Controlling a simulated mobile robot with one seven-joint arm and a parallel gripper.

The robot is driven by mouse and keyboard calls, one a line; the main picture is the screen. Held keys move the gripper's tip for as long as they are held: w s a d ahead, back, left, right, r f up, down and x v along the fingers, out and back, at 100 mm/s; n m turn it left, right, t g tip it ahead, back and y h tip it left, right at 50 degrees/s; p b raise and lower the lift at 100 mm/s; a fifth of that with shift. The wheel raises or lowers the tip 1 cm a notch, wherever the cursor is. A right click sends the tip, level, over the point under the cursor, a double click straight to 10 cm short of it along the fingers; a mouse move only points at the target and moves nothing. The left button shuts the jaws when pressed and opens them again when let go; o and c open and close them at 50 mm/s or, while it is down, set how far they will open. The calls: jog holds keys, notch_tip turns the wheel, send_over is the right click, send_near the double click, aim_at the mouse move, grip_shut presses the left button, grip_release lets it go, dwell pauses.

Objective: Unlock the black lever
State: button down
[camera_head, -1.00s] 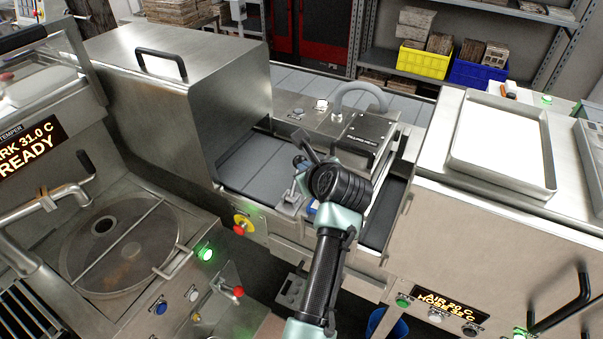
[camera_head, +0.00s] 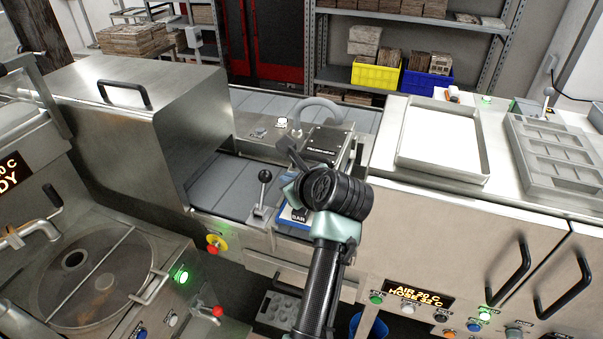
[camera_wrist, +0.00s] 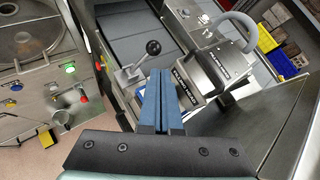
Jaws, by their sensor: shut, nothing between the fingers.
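The black lever (camera_head: 264,177) has a round black knob on a thin metal stem, standing up from a metal base plate at the conveyor's near edge. It also shows in the wrist view (camera_wrist: 153,48), left of the fingers. My gripper (camera_head: 283,146) is over the conveyor, to the right of and above the lever. In the wrist view its blue fingers (camera_wrist: 163,76) lie together with nothing between them. No contact with the lever shows. A blue-framed card marked "BAR" (camera_head: 290,218) is partly hidden behind my wrist.
A dark box with a grey hose (camera_head: 325,140) stands just behind my gripper. A steel hood (camera_head: 130,125) is on the left. A yellow-and-red stop button (camera_head: 214,245) is on the front panel. A white tray (camera_head: 440,175) lies on the right counter.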

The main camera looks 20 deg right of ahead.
jog(key=r, duration=0.1)
jog(key=s+d+r, duration=0.1)
jog(key=d+r+b, duration=0.1)
jog(key=shift+s+d+r, duration=0.15)
jog(key=shift+d+r, duration=0.1)
jog(key=shift+r, duration=0.1)
jog(key=shift+s, duration=0.1)
jog(key=s+a+r+n+t+h+b, duration=0.2)
jog(key=r+n+t, duration=0.2)
jog(key=r+n, duration=0.5)
jog(key=s+a+r+n+t+h+b, duration=0.2)
jog(key=s+a+r+n+t, duration=0.15)
jog(key=r+n, duration=0.55)
jog(key=s+a+r+n+t+y+b, duration=0.1)
jog(key=s+a+r+n+t, duration=0.3)
jog(key=s+r+n, duration=0.2)
jog(key=s+a+r+n+t+y+b, duration=0.1)
jog(key=s+a+r+n+t+b, duration=0.1)
jog(key=s+a+r+n+t, duration=0.2)
jog(key=s+r+n, duration=0.3)
jog(key=s+r, duration=0.1)
jog(key=s, duration=0.1)
jog(key=shift+s+a+r+t, duration=0.2)
jog(key=shift+a+r+t, duration=0.1)
jog(key=shift+a+t, duration=0.05)
